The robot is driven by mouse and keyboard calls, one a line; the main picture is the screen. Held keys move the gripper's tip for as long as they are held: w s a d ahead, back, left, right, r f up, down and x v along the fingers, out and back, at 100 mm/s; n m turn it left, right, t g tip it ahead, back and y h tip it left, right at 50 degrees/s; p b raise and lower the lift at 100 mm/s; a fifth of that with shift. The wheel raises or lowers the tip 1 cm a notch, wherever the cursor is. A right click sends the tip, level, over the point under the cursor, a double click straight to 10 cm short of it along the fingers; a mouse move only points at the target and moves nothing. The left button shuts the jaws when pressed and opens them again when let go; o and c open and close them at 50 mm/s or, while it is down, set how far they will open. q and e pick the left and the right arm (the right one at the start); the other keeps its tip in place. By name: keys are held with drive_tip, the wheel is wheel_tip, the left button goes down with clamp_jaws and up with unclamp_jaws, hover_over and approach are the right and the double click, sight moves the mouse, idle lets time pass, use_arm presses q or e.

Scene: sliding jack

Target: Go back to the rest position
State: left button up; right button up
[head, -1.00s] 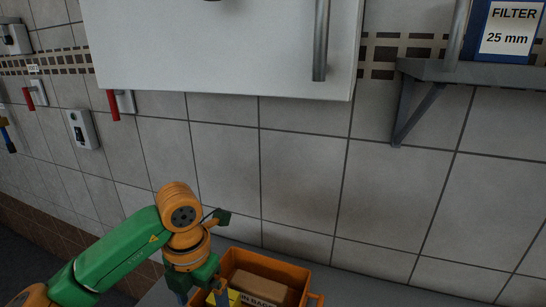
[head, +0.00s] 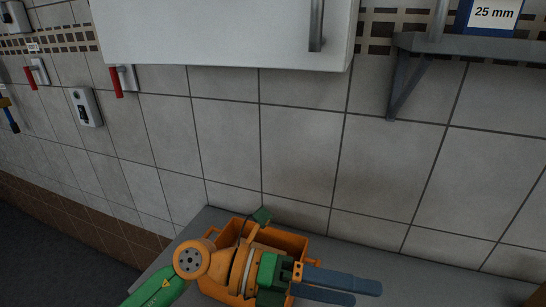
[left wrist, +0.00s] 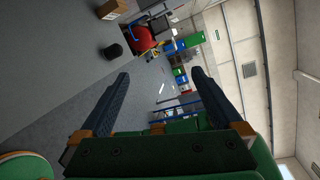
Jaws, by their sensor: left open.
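My left gripper (head: 342,284) is in the lower middle of the head view, above the grey worktop and partly over an orange crate. Its two blue-grey fingers point right, apart and with nothing between them. In the left wrist view the gripper (left wrist: 158,82) is open and empty, with its fingers wide apart and the room far beyond them. My right gripper is not in either view.
The orange crate (head: 293,241) sits on the grey worktop (head: 440,278) against the tiled wall; my arm hides most of its inside. A white cabinet (head: 220,30) hangs above. A shelf (head: 470,46) with a 25 mm filter box (head: 492,14) is at upper right.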

use_arm(q)
drive_tip(key=w+a+r+n+t+h, duration=0.55)
drive_tip(key=w+r+n+t, duration=0.3)
drive_tip(key=n+t, duration=0.7)
drive_tip(key=w+a+f+n+t+y, duration=0.4)
drive_tip(key=a+n+t+y, duration=0.4)
drive_tip(key=n+y, duration=0.35)
drive_tip(key=a+f+n+g+y, duration=0.4)
drive_tip(key=a+f+n+y, duration=0.55)
drive_tip(key=f, duration=0.45)
drive_tip(key=s+a+f+n+g, duration=0.35)
drive_tip(key=s+f+g, duration=0.95)
drive_tip(key=s+f, duration=0.7)
wheel_tip(320, 180, down, 20)
drive_tip(key=s+g+b, duration=0.2)
drive_tip(key=s+b, duration=0.1)
drive_tip(key=b, duration=0.2)
drive_tip(key=s+a+f+b, duration=0.2)
drive_tip(key=s+f+b, duration=0.3)
drive_tip(key=s+f, duration=0.7)
wheel_tip(320, 180, down, 4)
drive_tip(key=shift+s+r+m+g+y, duration=0.1)
drive_tip(key=shift+s+m+g+y, duration=0.1)
drive_tip(key=shift+m+g+y, duration=0.2)
